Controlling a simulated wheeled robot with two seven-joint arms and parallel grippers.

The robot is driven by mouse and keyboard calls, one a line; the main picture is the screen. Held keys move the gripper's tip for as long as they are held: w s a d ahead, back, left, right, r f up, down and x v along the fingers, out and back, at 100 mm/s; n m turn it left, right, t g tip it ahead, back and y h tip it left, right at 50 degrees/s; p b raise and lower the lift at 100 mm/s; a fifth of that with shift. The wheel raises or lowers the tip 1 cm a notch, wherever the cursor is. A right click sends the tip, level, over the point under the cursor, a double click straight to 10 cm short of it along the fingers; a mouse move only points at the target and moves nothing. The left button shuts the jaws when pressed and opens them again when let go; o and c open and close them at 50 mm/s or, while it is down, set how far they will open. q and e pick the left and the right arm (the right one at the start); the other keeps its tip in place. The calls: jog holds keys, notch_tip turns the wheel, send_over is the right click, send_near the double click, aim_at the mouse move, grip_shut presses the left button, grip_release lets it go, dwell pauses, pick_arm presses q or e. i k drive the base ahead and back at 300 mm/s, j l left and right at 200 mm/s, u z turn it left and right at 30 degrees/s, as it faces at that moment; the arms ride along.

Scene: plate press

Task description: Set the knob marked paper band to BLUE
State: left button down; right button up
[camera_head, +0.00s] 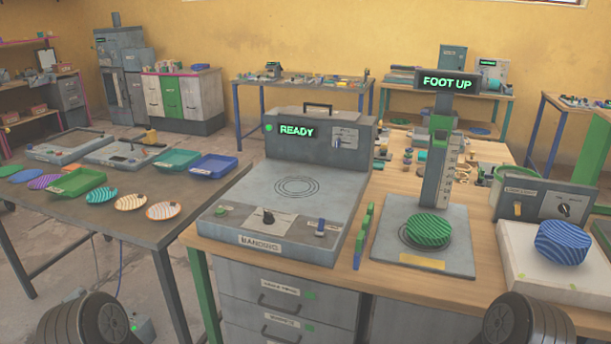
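A grey banding machine (290,195) stands on the wooden bench, with a lit READY display (296,130) on its raised back. A small black knob (268,217) sits on its front panel, with a white pointer mark; the small labels beside it are too small to read. A second black knob (565,209) is on the grey box at the right, its marking also unreadable. I cannot tell which knob is marked paper band. Dark rounded parts of my arms show at the bottom left and bottom right; neither gripper's fingers are in view.
Green and blue bars (363,235) stand beside the banding machine. The left table (50,225) carries trays and several striped plates.

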aim_at(269, 219)
jog(key=i+z, duration=0.2)
jog(key=z, duration=0.15)
jog(key=i+z, duration=0.35)
jog(key=k, duration=0.1)
